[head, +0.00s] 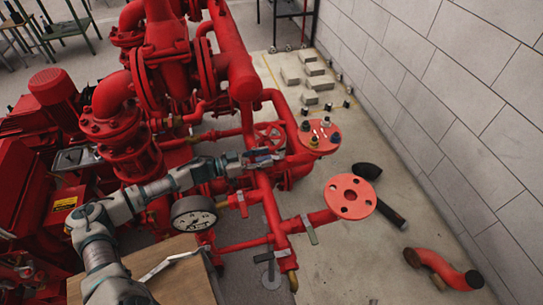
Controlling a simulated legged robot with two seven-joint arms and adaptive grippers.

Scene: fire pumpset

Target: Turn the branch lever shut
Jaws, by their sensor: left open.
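My left gripper (270,157) is at the red pipework in the middle of the head view, its arm reaching in from the lower left. It is open. The gripper is small here, and I cannot tell whether its fingers touch anything. I cannot tell which one is the branch lever. My right gripper is not in view.
A pressure gauge (194,214) stands left of the pipes. A red handwheel (268,135) is just behind the gripper. A brown box (185,278) is at the lower left. A loose red pipe elbow (445,268) and grey blocks (312,82) lie on the floor near the wall (450,110).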

